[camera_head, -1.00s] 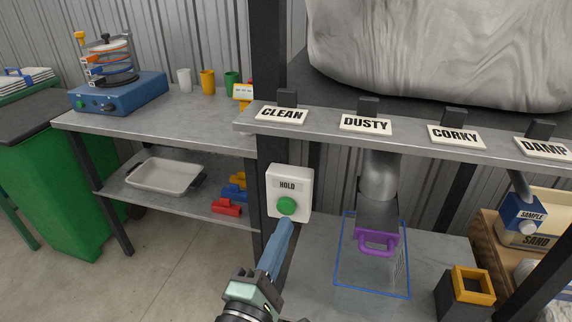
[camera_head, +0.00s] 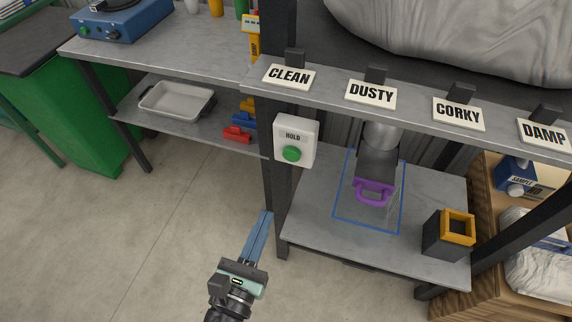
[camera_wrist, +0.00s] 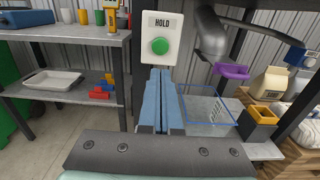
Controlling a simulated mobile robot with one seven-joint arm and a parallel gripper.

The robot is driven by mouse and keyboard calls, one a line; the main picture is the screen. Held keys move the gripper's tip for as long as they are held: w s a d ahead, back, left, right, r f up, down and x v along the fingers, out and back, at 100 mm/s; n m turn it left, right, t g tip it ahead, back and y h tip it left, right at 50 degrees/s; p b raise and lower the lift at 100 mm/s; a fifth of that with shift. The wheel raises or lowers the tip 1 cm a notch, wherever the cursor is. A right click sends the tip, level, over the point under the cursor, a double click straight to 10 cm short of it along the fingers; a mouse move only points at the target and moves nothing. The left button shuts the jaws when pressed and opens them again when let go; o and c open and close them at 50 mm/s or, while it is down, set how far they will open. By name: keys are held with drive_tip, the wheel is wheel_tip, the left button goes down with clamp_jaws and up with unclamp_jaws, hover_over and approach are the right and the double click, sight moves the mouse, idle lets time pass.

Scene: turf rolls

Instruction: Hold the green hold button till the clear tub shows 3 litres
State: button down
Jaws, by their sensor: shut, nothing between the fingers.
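The green hold button (camera_head: 291,154) sits on a white box labelled HOLD (camera_head: 301,131), fixed to a dark post. In the wrist view the button (camera_wrist: 160,46) is just above my fingertips. My gripper (camera_head: 266,215) is shut and empty, below and left of the button in the head view, apart from it. The clear tub (camera_head: 350,207), with blue edges, stands on the grey lower shelf under a metal chute (camera_head: 377,158) with a purple handle (camera_head: 374,192). Small marks show on the tub's right side but are too small to read. I cannot make out any contents.
The signs CLEAN (camera_head: 289,76), DUSTY (camera_head: 371,93), CORKY (camera_head: 458,113) and DAMP (camera_head: 543,132) line the upper shelf edge. A dark box with a yellow rim (camera_head: 456,222) stands right of the tub. A white tray (camera_head: 176,101) lies on the left shelf. Floor is clear at lower left.

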sight(291, 157)
drive_tip(key=x, duration=1.3)
drive_tip(key=shift+w+d+p, duration=0.1)
drive_tip(key=shift+w+p, duration=0.1)
drive_tip(key=shift+p, duration=0.2)
